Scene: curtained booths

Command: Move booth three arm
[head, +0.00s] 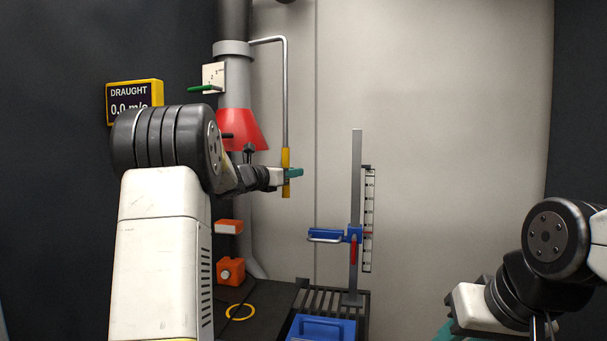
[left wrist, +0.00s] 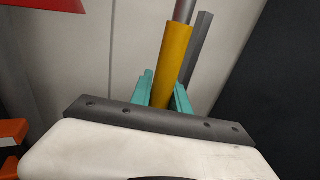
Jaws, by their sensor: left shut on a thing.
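A grey metal arm (head: 285,90) comes out of a collar (head: 233,48) on the vertical pipe, bends and hangs straight down. Its lower end is a yellow grip (head: 286,189). My left gripper (head: 292,173), with teal fingers, is shut on the yellow grip. In the left wrist view the yellow grip (left wrist: 173,62) stands between the teal fingers (left wrist: 166,92), slightly tilted. My right gripper (head: 446,329) is only partly in view at the lower right edge; its jaws cannot be made out.
A red cone (head: 245,130) and a numbered plate with a green lever (head: 205,88) are on the pipe. A yellow draught display (head: 134,97) hangs at left. A grey post (head: 356,180) with a blue carriage (head: 340,235) stands right of the grip. A blue box (head: 320,329) lies below.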

